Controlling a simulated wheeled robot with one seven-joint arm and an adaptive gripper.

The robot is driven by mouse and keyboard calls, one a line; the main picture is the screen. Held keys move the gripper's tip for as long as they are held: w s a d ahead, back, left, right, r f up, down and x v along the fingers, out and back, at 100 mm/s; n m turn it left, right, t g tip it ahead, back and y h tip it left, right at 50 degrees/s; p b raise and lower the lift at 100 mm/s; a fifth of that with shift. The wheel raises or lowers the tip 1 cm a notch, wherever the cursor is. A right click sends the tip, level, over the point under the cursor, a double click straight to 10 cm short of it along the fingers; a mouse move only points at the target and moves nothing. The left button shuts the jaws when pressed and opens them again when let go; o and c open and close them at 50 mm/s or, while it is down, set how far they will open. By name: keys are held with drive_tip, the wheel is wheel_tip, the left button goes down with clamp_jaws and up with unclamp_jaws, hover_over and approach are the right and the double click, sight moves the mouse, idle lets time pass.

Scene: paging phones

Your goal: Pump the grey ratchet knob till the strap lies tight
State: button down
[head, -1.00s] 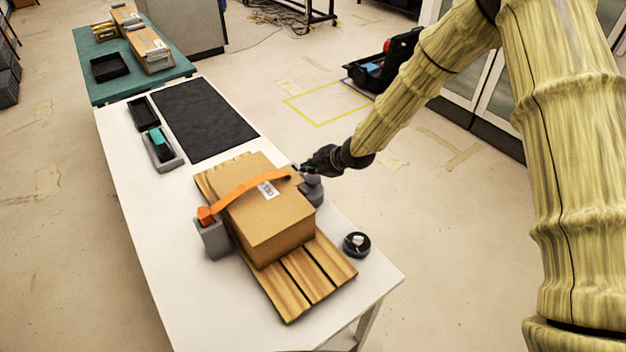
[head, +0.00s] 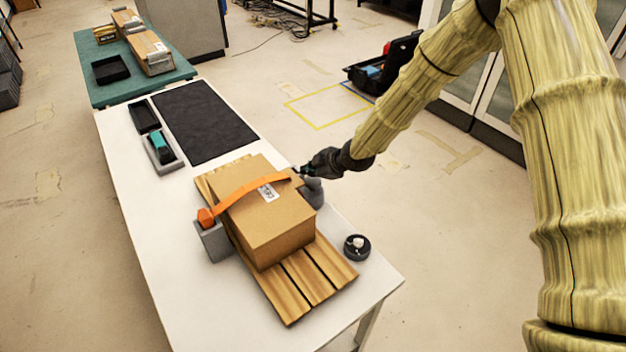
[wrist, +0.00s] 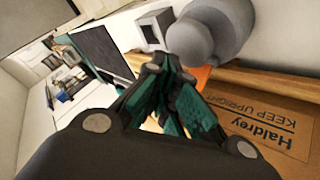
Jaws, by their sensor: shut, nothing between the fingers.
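The cardboard box (head: 268,225) sits on a small wooden pallet on the white table. The orange strap (head: 245,190) runs across its top, from an orange piece at the grey post (head: 211,240) on the left to the grey ratchet knob (head: 313,190) on the right. Whether the strap lies flat on the box is hard to tell. My gripper (head: 301,169) is shut and empty, just behind the knob's top. In the wrist view the rounded grey knob (wrist: 208,38) is just beyond the closed fingertips (wrist: 168,72); contact is unclear.
A black round item with a white centre (head: 357,246) lies right of the pallet (head: 290,292). A green table (head: 92,50) with other boxes adjoins the far end.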

sight(307, 179)
drive_tip(key=shift+s, duration=0.1)
drive_tip(key=shift+f+b, duration=0.35)
drive_tip(key=shift+f, duration=0.05)
drive_tip(key=shift+f+b, duration=0.7)
drive_tip(key=shift+f, duration=0.4)
idle(1.8)
drive_tip(key=shift+r, duration=0.15)
drive_tip(key=shift+r+p, duration=0.85)
drive_tip(key=shift+r, duration=0.55)
drive_tip(key=shift+r+p, duration=1.45)
drive_tip(key=shift+r, duration=1.05)
idle(0.4)
